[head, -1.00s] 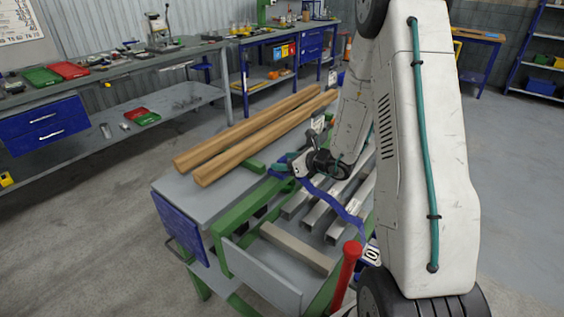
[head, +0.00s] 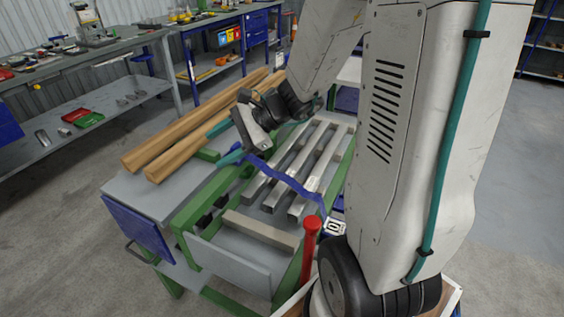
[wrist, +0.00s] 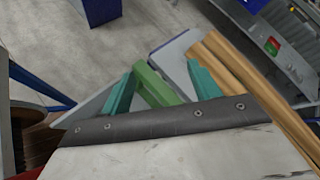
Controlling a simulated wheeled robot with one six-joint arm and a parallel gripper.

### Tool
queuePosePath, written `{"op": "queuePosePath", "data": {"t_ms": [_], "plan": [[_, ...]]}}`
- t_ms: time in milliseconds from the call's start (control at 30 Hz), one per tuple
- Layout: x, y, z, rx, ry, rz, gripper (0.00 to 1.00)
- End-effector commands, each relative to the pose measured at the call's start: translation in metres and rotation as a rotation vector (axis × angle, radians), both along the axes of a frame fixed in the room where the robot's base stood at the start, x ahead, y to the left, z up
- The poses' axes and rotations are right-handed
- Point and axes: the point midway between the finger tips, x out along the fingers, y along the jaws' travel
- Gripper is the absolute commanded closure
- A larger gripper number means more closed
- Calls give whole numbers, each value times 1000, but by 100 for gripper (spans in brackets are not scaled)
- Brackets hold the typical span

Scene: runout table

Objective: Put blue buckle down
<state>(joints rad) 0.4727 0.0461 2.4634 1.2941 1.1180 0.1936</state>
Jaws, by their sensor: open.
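A blue strap (head: 292,183) lies across the metal tubes on the runout table in the head view. Its left end, where the blue buckle would be, lies close to my gripper. I cannot make out the buckle apart from the strap. My gripper (head: 222,143) has teal fingers spread apart, over the table between the wooden beams and the tubes. In the wrist view my gripper (wrist: 160,78) is open, with a green bar (wrist: 154,86) of the table showing between the fingers. No blue buckle shows between them there.
Two wooden beams (head: 190,132) lie along the table's left side. Metal tubes (head: 285,165) lie right of the gripper. A red-capped post (head: 309,240) stands at the near right corner. A grey panel (head: 228,264) is at the front. Bare grey tabletop (head: 150,190) is at the left.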

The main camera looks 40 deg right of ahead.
Motion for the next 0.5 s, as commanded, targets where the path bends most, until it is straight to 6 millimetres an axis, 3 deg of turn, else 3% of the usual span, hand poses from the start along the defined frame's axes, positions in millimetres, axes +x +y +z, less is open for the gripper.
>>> {"op": "queuePosePath", "data": {"t_ms": [33,100,200,333,500], "plan": [[-20,22,15,-85,-46,136,38],[-52,43,27,-208,-98,327,38],[-97,59,38,-394,-169,585,38],[-150,58,50,-653,-258,895,38],[-196,34,63,-968,-337,1192,38]]}}
